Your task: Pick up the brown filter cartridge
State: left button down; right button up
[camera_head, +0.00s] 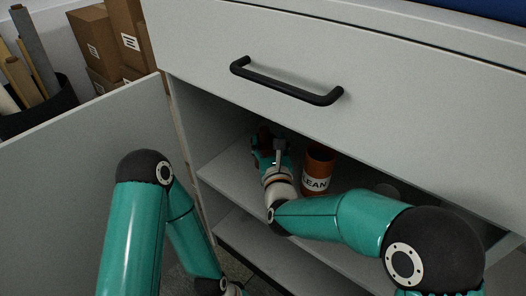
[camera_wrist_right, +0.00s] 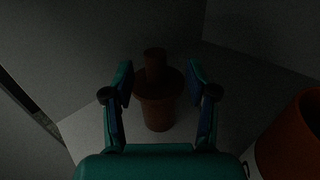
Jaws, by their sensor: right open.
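The brown filter cartridge (camera_wrist_right: 157,112) stands upright on the cabinet shelf in the right wrist view, with a wide flange and a narrower neck on top. My right gripper (camera_wrist_right: 158,80) is open, with one finger on each side of the cartridge; I cannot tell whether either finger touches it. In the head view my right gripper (camera_head: 266,143) reaches inside the cabinet, and the cartridge is mostly hidden there behind it. My left arm shows at the lower left of the head view, but its gripper is out of frame.
An orange container (camera_head: 318,172) with a white label stands on the shelf (camera_head: 226,166), close to the right of my right gripper. A drawer with a black handle (camera_head: 286,82) overhangs the opening. The open cabinet door (camera_head: 75,190) is on the left. Cardboard boxes (camera_head: 94,42) stand behind it.

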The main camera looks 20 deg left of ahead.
aim_at(265, 133)
jog(key=shift+a+b+x, duration=0.2)
jog(key=shift+b+x, duration=0.45)
jog(key=shift+x, duration=2.05)
jog(key=shift+s, duration=0.1)
grip_shut()
